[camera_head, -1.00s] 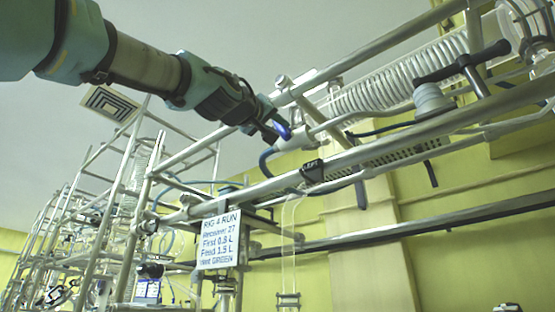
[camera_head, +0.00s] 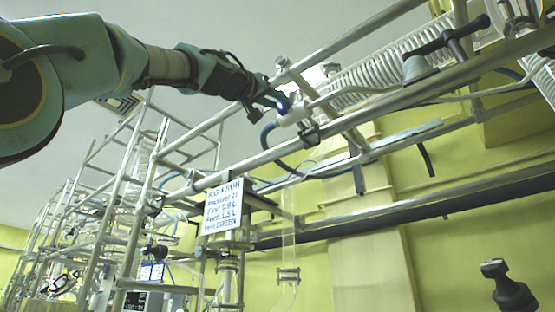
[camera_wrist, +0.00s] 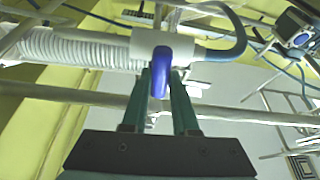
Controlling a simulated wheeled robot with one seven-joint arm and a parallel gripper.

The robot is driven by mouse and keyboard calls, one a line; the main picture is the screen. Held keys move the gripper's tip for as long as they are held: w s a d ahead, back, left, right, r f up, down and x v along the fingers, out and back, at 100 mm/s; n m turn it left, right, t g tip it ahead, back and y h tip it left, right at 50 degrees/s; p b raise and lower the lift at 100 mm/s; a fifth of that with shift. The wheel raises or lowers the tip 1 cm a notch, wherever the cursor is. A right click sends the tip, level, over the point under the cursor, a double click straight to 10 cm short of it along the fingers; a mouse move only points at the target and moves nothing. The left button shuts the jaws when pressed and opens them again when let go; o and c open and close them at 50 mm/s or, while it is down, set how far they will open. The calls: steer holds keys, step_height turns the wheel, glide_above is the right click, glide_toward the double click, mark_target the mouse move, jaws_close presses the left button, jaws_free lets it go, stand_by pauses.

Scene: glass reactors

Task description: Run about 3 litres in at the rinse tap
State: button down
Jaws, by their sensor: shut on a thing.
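The tap is a white body (camera_wrist: 172,42) with a blue lever (camera_wrist: 160,72), high on the metal frame. In the wrist view the lever hangs between the two fingers of my gripper (camera_wrist: 168,95), which is shut on it. In the head view my gripper (camera_head: 276,98) reaches the blue lever (camera_head: 283,103) from the left, and the white tap body (camera_head: 296,115) is just beyond. A blue hose (camera_wrist: 238,35) runs from one end of the tap and a white ribbed hose (camera_wrist: 80,48) from the other. No water flow is visible.
A sign (camera_head: 222,206) with rig notes hangs on the frame below my arm. Metal rails (camera_head: 370,118) run close beside the tap. A black handle (camera_head: 445,42) sits to the right. A clear vertical tube (camera_head: 288,230) hangs below.

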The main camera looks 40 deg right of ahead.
steer(key=shift+w+m+g, duration=0.1)
steer(key=shift+m+g, duration=0.3)
steer(key=shift+m, duration=0.4)
steer(key=c, duration=0.7)
jaws_free()
steer(key=shift+a+b, duration=0.1)
steer(key=shift+b, duration=0.2)
steer(key=b+v, duration=0.5)
steer(key=v, duration=0.5)
steer(key=shift+a+f+b, duration=0.25)
steer(key=shift+f+b, duration=0.05)
steer(key=shift+b, duration=0.05)
